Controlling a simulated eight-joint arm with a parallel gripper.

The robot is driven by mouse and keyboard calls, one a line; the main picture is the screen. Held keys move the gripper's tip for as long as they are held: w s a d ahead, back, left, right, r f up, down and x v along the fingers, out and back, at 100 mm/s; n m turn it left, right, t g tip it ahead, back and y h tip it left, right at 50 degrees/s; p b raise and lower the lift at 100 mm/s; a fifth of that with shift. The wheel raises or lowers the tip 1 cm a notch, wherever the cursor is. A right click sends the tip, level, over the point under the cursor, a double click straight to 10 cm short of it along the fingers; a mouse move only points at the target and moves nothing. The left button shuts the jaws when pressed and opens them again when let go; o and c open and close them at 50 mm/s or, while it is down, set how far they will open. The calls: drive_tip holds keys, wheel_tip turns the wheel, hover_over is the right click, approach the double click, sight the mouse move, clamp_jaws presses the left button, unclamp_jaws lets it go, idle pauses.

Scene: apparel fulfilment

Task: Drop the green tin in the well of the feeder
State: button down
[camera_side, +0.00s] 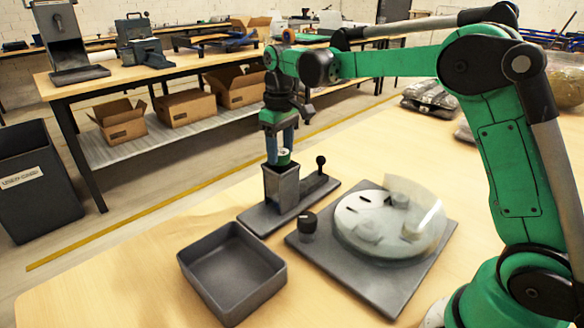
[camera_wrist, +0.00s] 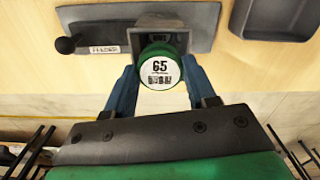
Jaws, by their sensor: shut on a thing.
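The green tin (camera_wrist: 159,67) has a white top label reading 65. In the wrist view my gripper (camera_wrist: 160,82) has its blue fingers on both sides of the tin. The feeder (camera_wrist: 205,25) is grey, with a label reading FEEDER and a black-knobbed lever. In the side view the feeder's square well (camera_side: 281,183) stands upright on its base. My gripper (camera_side: 280,148) points down over the well, with the tin (camera_side: 283,157) at or just above its mouth. I cannot tell whether the tin's bottom is inside the well; its lower part is hidden.
An empty grey tray (camera_side: 232,272) sits in front of the feeder. To the right is a grey plate (camera_side: 375,290) with a black knob and a round white disc (camera_side: 372,222) under a clear partial cover. Dark bagged items (camera_side: 430,98) lie further back on the table.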

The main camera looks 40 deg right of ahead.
drive_tip(key=shift+c, duration=1)
unclamp_jaws()
wheel_tip(320, 180, up, 5)
drive_tip(key=shift+r, duration=0.35)
drive_tip(key=shift+s, duration=0.1)
drive_tip(key=s+a+f+m+t, duration=0.1)
drive_tip(key=s+a+f+t, duration=0.1)
drive_tip(key=s, duration=0.5)
drive_tip(key=s+a+f+m+t, duration=0.1)
drive_tip(key=s+a+f+t, duration=0.1)
drive_tip(key=s+t, duration=0.3)
drive_tip(key=s+f, duration=0.1)
drive_tip(key=s, duration=0.2)
